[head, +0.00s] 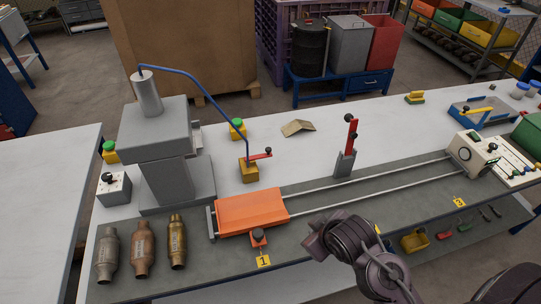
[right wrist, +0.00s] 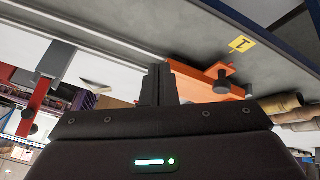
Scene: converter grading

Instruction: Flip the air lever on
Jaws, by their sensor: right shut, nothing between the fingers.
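The small red lever (head: 260,156) with a dark knob sits on a yellow valve block (head: 249,172), fed by a blue hose (head: 205,77). It lies roughly level, pointing right. A taller red lever (head: 350,135) stands upright on a grey bracket (head: 344,163) further right; it also shows at the left of the right wrist view (right wrist: 33,112). My right gripper (right wrist: 160,84) is shut and empty, over the front of the bench, right of the orange carriage (head: 252,211) and apart from both levers. In the head view its fingertips are hard to make out. My left gripper is not in view.
A grey press (head: 160,140) stands on the left with a control box (head: 114,188). Two rails (head: 370,181) run right to a white meter box (head: 472,153). Clear white bench lies between the levers.

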